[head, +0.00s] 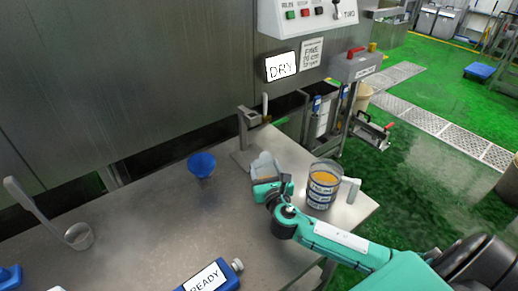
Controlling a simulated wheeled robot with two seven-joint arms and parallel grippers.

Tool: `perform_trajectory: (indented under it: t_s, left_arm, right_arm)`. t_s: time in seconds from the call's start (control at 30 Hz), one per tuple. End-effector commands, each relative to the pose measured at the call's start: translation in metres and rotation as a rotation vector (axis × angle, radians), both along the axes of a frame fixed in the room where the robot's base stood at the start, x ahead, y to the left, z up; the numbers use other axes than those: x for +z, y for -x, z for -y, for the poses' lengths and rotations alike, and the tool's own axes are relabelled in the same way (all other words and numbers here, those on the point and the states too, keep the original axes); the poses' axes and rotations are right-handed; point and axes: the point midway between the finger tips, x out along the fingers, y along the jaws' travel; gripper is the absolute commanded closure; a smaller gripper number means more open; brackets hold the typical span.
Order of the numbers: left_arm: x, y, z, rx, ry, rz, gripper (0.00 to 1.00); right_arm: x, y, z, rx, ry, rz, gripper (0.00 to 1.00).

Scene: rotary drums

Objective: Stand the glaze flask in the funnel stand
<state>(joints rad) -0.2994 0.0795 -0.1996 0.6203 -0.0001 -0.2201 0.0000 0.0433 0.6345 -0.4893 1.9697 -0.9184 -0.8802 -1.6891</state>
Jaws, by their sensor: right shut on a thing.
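My right gripper (271,186) is over the right part of the metal table, left of a jar. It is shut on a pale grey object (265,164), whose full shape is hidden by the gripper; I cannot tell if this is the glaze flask. A blue funnel-shaped piece (202,164) stands on the table to the left, apart from the gripper; its lower part is hard to make out. My left gripper is not in view.
A clear jar (322,189) of orange contents stands close right of my gripper. A metal bracket (246,133) stands behind it. A ladle (77,236) is at the left. The table (145,225) is clear between ladle and blue funnel-shaped piece. A panel wall rises behind.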

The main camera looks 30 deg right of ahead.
Motion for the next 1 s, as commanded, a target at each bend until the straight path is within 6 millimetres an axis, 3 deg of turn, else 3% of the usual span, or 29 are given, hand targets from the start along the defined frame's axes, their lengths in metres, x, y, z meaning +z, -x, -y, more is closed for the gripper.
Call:
perform_trajectory:
  t_s: [0.2,0.4,0.67,0.9,1.0]
  left_arm:
    - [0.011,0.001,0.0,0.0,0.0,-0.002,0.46]
    - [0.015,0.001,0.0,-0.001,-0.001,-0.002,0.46]
    - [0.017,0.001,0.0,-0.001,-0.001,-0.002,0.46]
    - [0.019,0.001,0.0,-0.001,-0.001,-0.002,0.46]
    - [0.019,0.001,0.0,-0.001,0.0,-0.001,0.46]
  right_arm:
    - [0.005,-0.059,0.015,-0.001,0.001,0.003,0.67]
    - [0.004,-0.101,0.026,0.0,0.0,0.002,0.67]
    - [0.002,-0.122,0.031,0.001,-0.001,0.001,0.67]
    - [0.003,-0.158,0.04,0.001,0.001,0.002,0.67]
    - [-0.012,-0.155,0.04,0.001,-0.001,-0.002,0.67]
